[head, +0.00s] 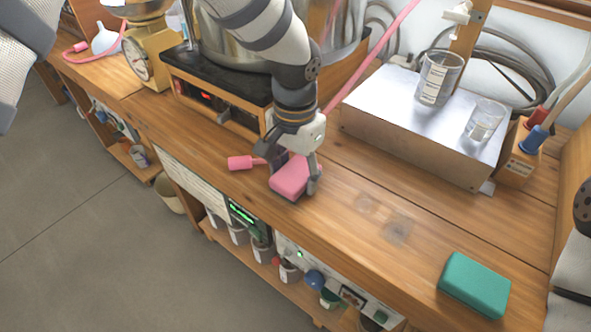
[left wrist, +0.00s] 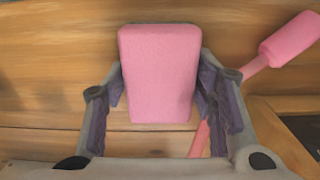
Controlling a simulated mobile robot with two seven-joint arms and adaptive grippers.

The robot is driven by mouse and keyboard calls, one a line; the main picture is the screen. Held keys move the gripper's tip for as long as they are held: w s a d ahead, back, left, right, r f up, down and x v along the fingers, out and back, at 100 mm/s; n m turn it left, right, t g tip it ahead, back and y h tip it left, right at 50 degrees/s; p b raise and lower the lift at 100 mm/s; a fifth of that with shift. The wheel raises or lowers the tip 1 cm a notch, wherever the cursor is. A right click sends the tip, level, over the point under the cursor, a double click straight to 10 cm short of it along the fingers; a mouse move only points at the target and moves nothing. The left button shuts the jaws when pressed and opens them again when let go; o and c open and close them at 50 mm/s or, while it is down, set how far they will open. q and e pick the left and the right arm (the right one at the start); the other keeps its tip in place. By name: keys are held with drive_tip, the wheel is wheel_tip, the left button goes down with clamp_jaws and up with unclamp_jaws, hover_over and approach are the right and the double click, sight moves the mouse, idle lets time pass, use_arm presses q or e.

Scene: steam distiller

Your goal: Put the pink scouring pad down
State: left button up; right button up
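The pink scouring pad (head: 289,178) is between the fingers of my left gripper (head: 295,172), at the front part of the wooden bench. In the left wrist view the pad (left wrist: 160,75) fills the space between the two fingers (left wrist: 162,100), which appear to touch its sides. The gripper points down and looks shut on the pad. The pad is at or very close above the bench top; I cannot tell whether its underside touches. My right gripper is not in view.
A pink-handled tool (head: 240,163) lies just left of the pad and shows in the left wrist view (left wrist: 290,38). A green pad (head: 475,285) lies at the front right. A metal box (head: 400,125) with two glass beakers stands behind. The bench (head: 345,215) between the pads is clear.

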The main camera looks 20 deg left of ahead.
sight(295, 172)
use_arm(q)
drive_tip(key=shift+o, duration=1.1)
wheel_tip(295, 172, up, 12)
drive_tip(key=p, duration=0.1)
drive_tip(key=shift+r, duration=0.2)
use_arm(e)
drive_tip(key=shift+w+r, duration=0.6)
